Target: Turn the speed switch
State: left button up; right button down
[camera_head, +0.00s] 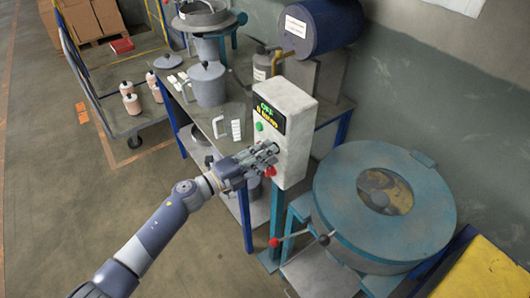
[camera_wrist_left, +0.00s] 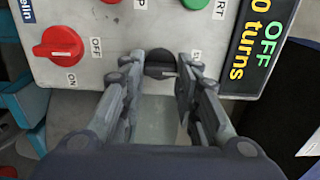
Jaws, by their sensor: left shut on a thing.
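The control box (camera_head: 294,140) is a pale grey unit standing at the bench's right end. Its dark display (camera_wrist_left: 258,45) reads "OFF" and "0 turns" in the left wrist view. A black round knob (camera_wrist_left: 160,64) sits on the panel, apparently the speed switch; its markings are mostly hidden by a finger. My left gripper (camera_wrist_left: 160,75) is shut on this knob, one finger on each side. In the head view my left gripper (camera_head: 270,152) covers the knob at the panel's front. My right gripper is not in view.
A red ON/OFF knob (camera_wrist_left: 59,46), a red button (camera_wrist_left: 110,2) and a green button (camera_wrist_left: 196,3) are close to the fingers. A round blue machine (camera_head: 345,205) stands right of the box. A bench (camera_head: 205,120) with containers and a trolley (camera_head: 130,110) are left.

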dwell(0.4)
pick_arm(q)
jog(key=o, duration=1.1)
jog(key=shift+c, duration=0.2)
jog(key=v, duration=1.2)
jog(key=shift+a+f, duration=0.1)
